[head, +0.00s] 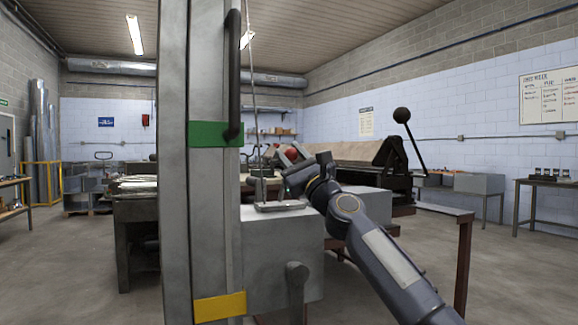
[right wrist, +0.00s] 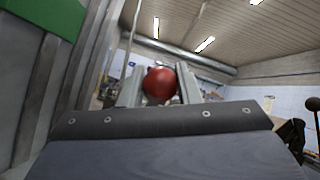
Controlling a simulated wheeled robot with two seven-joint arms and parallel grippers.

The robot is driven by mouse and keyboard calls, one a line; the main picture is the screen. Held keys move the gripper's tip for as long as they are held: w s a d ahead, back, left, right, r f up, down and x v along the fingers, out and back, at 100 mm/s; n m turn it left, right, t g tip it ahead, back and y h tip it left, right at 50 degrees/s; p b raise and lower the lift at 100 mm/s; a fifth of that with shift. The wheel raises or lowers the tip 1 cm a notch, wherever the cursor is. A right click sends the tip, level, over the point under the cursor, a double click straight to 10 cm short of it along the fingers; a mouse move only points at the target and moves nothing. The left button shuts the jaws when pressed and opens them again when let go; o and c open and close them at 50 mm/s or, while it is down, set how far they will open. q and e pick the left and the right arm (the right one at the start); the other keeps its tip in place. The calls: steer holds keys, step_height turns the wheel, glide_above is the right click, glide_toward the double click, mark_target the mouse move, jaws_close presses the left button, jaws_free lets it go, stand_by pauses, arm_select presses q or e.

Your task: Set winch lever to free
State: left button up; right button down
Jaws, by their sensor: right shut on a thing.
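The winch lever shows as a red ball knob (head: 291,154), beside the grey column and above a grey box. My right gripper (head: 286,158) reaches in from the right and is shut on the knob. In the right wrist view the red knob (right wrist: 160,84) sits between the two grey fingers. The lever's shaft is mostly hidden, so its exact angle cannot be told. A thin cable (head: 252,70) runs up from the winch area. My left gripper is not in view.
The tall grey column (head: 174,200) with a green band (head: 215,134) and yellow band (head: 219,307) stands close at left. The grey box (head: 275,250) is below my gripper. A black-knobbed lever (head: 402,115) rises at right. Open floor lies to the right.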

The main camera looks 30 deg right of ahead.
steer(key=shift+a+f, duration=0.1)
steer(key=shift+f, duration=0.05)
stand_by(0.3)
steer(key=c, duration=1.1)
jaws_free()
steer(key=shift+s, duration=0.15)
steer(key=shift+r, duration=0.45)
step_height(320, 180, up, 3)
steer(key=p, duration=0.2)
steer(key=shift+p, duration=0.35)
steer(key=s+a+r, duration=0.2)
steer(key=s+r, duration=0.1)
steer(key=s, duration=0.1)
steer(key=s+a+r+p, duration=0.1)
steer(key=s+a+r, duration=0.1)
steer(key=s+r, duration=0.1)
steer(key=s+a+r+p, duration=0.1)
steer(key=s+a+r, duration=0.1)
steer(key=s, duration=0.3)
steer(key=shift+s+a+r, duration=0.1)
steer(key=shift+a+r, duration=0.25)
steer(key=shift+r, duration=0.25)
